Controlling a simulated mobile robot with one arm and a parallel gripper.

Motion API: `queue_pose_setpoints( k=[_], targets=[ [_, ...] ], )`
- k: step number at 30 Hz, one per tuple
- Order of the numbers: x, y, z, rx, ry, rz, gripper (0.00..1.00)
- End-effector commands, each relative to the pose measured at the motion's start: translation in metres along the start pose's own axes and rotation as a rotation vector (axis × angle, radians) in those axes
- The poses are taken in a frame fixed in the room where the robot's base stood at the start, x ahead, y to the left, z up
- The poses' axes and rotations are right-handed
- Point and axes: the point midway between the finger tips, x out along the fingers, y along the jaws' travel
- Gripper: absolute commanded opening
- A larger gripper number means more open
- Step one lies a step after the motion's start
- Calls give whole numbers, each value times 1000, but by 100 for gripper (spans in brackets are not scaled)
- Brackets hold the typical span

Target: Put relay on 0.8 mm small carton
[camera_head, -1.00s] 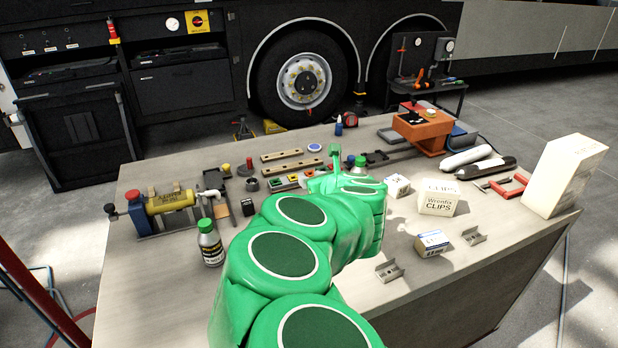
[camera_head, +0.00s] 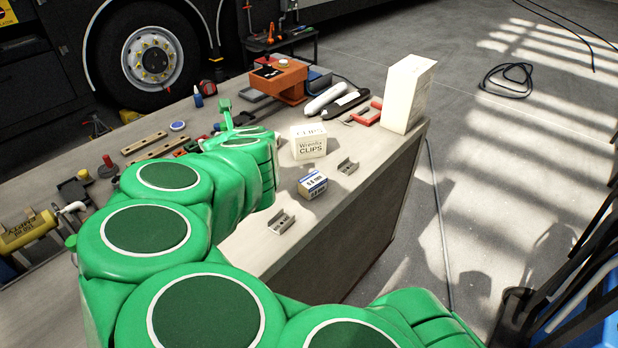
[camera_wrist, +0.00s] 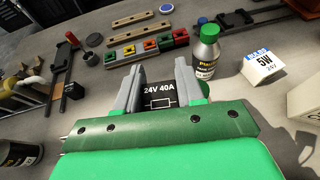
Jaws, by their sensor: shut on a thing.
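My gripper (camera_wrist: 158,88) is shut on the relay (camera_wrist: 159,94), a black block marked "24V 40A", which sits between its grey fingers in the wrist view. I cannot tell how high it is above the table. In the head view my green arm hides the relay. The 0.8 mm small carton (camera_head: 312,185), white with a blue band, lies on the table right of my arm, apart from the gripper.
A larger Clips carton (camera_head: 308,145) stands behind the small carton. Grey metal brackets (camera_head: 347,166) (camera_head: 281,222) lie on either side of it. A tall white box (camera_head: 409,93) stands near the table's right edge. A bottle (camera_wrist: 205,50) stands close to my gripper.

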Motion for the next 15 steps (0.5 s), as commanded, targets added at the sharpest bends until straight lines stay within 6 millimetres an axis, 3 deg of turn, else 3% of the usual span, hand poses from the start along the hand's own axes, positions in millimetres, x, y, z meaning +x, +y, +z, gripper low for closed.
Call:
queue_pose_setpoints(
  k=[8,15],
  targets=[
    [-10,-94,6,94,-1,-223,8],
    [-33,-176,4,178,-1,-428,8]
  ],
)
